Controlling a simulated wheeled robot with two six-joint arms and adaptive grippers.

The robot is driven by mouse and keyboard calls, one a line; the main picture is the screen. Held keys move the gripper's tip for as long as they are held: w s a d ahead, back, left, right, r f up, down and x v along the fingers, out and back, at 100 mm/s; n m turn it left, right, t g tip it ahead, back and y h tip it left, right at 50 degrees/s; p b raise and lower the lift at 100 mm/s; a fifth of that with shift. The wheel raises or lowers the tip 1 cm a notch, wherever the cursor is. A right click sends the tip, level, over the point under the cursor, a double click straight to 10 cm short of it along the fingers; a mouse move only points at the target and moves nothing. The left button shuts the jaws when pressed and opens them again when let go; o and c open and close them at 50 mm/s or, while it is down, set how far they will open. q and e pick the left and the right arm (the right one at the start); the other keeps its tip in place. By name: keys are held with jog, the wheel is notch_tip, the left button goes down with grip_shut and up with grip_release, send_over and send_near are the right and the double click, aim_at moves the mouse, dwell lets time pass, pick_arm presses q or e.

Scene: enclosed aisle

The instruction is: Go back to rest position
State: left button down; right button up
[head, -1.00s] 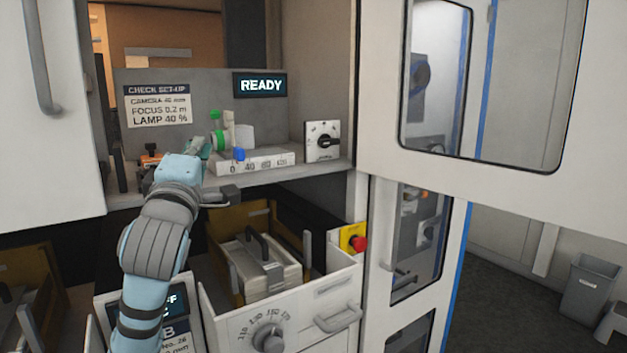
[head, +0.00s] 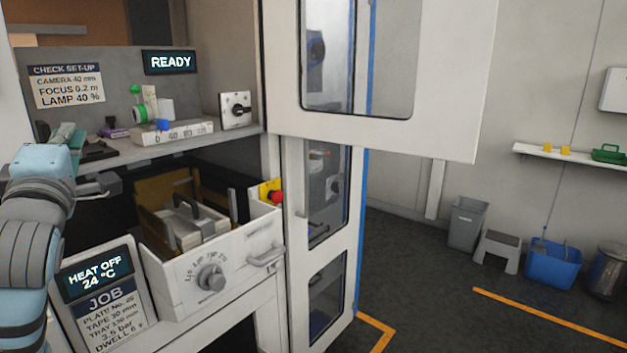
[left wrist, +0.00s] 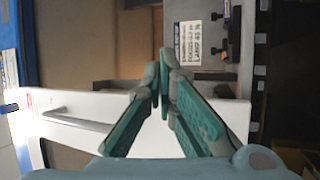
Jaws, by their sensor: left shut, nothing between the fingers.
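My left arm comes in from the left edge of the head view. Its gripper (head: 66,140) is in front of the shelf at the far left, partly cut by the wrist. In the left wrist view the two green fingers of my left gripper (left wrist: 163,85) meet at the tips, with nothing between them. My right gripper is not in view.
The shelf carries a slider block (head: 178,133) and a knob box (head: 235,110). Below it, an open drawer (head: 212,274) juts out beside a job sign (head: 102,300). A cabinet door (head: 440,90) stands open.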

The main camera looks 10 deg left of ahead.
pick_arm(q)
jog(key=d+f+m+g+h, duration=0.2)
jog(key=d+f+m, duration=0.15)
jog(key=f, duration=0.85)
jog(key=s+d+f+m+g+h, duration=0.15)
jog(key=f+m, duration=0.35)
jog(key=f, duration=0.6)
jog(key=d+f+m+g+h, duration=0.3)
jog(key=f+m, duration=0.1)
jog(key=f, duration=0.8)
jog(key=s+d+f+m+g+h, duration=0.2)
jog(key=s+d+f+m+g, duration=0.25)
jog(key=s+f, duration=0.75)
jog(key=s+d+f+m+g+h, duration=0.1)
jog(key=s+d+f+m+g, duration=0.4)
jog(key=s+f, duration=0.7)
jog(key=s+a+f, duration=0.1)
jog(key=s+f, duration=0.1)
jog(key=f, duration=0.8)
jog(key=s+a+f, duration=0.1)
jog(key=s+f, duration=0.2)
jog(key=f, duration=0.8)
jog(key=s+f+g, duration=0.1)
jog(key=s+f, duration=0.9)
jog(key=s, duration=0.2)
jog(key=shift+s+a+f+g, duration=0.3)
jog(key=shift+f, duration=0.05)
jog(key=shift+h, duration=0.25)
